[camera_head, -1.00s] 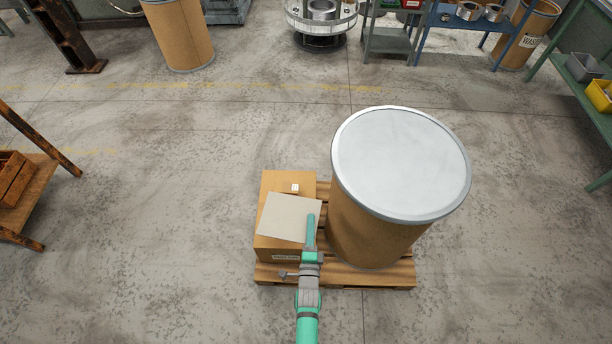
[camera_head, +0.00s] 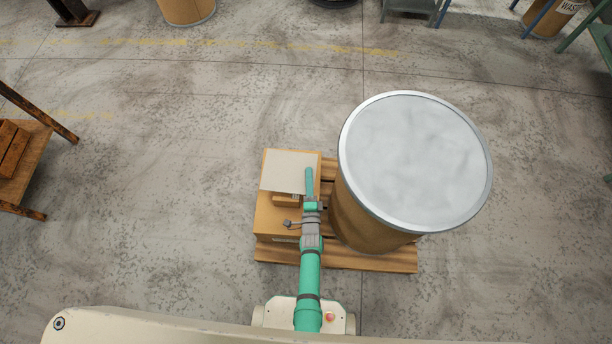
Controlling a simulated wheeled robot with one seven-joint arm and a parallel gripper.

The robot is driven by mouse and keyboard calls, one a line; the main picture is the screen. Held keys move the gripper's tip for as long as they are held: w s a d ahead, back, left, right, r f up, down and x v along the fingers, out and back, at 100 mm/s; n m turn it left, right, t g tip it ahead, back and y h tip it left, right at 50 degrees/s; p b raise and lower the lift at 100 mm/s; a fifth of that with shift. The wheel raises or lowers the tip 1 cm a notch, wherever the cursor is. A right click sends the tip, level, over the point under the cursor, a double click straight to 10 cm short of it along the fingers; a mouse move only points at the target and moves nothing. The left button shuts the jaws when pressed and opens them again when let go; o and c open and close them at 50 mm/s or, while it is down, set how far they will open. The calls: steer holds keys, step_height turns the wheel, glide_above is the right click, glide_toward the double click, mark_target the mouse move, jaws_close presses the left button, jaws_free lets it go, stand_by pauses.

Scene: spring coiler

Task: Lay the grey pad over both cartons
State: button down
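The grey pad (camera_head: 284,171) is a flat, light grey sheet over the far part of a brown carton (camera_head: 272,222) on the pallet. A smaller brown box shape (camera_head: 285,200) shows just in front of the pad's near edge, partly under it. Where one carton ends and the other begins is hard to tell. My gripper (camera_head: 309,172) reaches in from the near side, its green end over the pad's right edge. Whether its fingers are closed on the pad is not visible. Whether the pad rests on the cartons or hangs above them is unclear.
A big drum (camera_head: 414,165) with a grey lid stands right beside the cartons on the wooden pallet (camera_head: 370,258), close to my arm. A wooden rack (camera_head: 30,165) stands at the far left. The floor left of the pallet is clear.

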step_height(320, 180, down, 8)
steer(key=a, duration=0.1)
steer(key=shift+a+f+y, duration=0.15)
steer(key=shift+f+y, duration=0.1)
steer(key=shift+y, duration=0.05)
stand_by(0.5)
stand_by(0.3)
steer(key=shift+d+f, duration=0.3)
steer(key=shift+f, duration=0.05)
steer(key=shift+a+f, duration=0.25)
steer(key=shift+a, duration=0.1)
steer(key=c, duration=1.9)
jaws_free()
steer(key=shift+d, duration=0.1)
